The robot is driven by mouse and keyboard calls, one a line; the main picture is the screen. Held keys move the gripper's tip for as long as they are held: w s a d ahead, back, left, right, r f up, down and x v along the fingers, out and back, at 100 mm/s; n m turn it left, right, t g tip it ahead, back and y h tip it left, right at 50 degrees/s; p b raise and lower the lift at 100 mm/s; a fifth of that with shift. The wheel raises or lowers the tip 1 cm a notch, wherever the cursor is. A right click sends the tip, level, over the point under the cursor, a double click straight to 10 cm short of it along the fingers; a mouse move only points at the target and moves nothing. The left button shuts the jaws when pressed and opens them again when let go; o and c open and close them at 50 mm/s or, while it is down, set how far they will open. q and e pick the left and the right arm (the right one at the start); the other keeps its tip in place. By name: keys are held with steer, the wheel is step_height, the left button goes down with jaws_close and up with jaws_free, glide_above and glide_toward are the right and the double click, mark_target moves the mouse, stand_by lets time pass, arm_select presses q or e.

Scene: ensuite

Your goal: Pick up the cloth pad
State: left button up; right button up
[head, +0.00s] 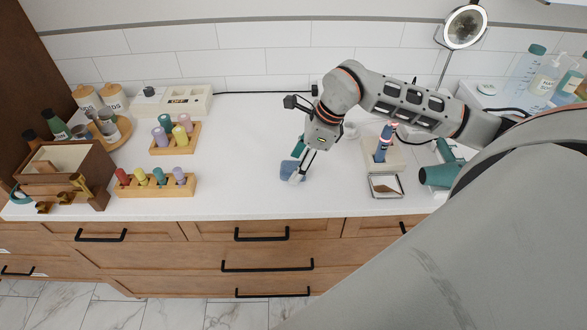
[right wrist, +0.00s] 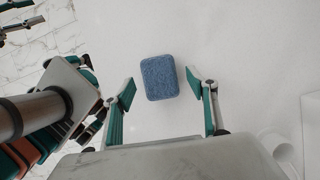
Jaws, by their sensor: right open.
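The cloth pad (right wrist: 159,77) is a small blue block with rounded corners lying on the white countertop. In the head view the pad (head: 287,169) is partly hidden by my right gripper (head: 297,166), which reaches down over it. In the right wrist view my right gripper (right wrist: 160,92) is open. The pad sits between and slightly beyond its fingertips, with a gap on each side. I cannot tell how high the fingertips are above the counter. My left gripper is not seen in the head view.
Left of the pad stand two wooden peg racks (head: 155,191) (head: 171,148) with coloured pegs. A wooden box (head: 63,176) is at the far left. Right of the gripper are a small framed tray (head: 385,194), a blue upright item (head: 383,143) and a teal hairdryer (head: 437,175).

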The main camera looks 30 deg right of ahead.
steer(key=shift+w+a+f, duration=0.1)
steer(key=shift+a+f, duration=0.05)
steer(key=shift+f, duration=0.25)
steer(key=c, duration=1)
step_height(320, 180, up, 20)
steer(key=shift+r, duration=0.1)
steer(key=shift+c, duration=0.5)
